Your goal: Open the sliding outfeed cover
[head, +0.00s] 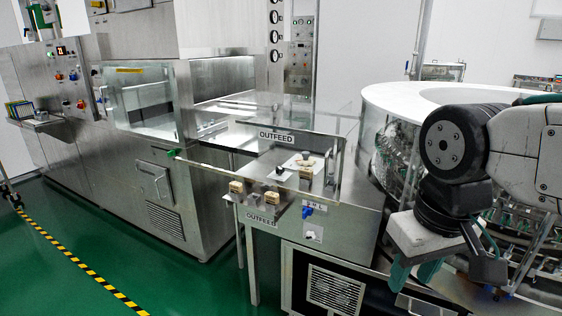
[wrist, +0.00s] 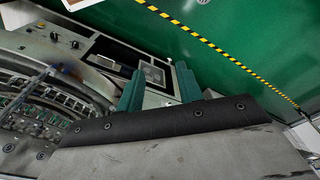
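The outfeed cover (head: 318,165) is a clear panel with a metal frame and an OUTFEED label on its upper edge. It stands upright at the front of the steel outfeed table, near the middle of the head view. A thin rail (head: 222,168) with a green end runs to its left, and tan blocks sit along its lower edge. My gripper (head: 413,276) hangs to the right of the cover and lower, well apart from it. Its teal fingers are spread and empty, as the wrist view (wrist: 159,75) also shows. The cover is not clearly seen in the wrist view.
A round washer with a white rim (head: 385,92) and bottles inside stands at the right, close to my arm. A steel cabinet (head: 165,180) stands at the left. A vented unit (head: 335,290) sits below the table. Green floor (head: 180,285) is clear at front left.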

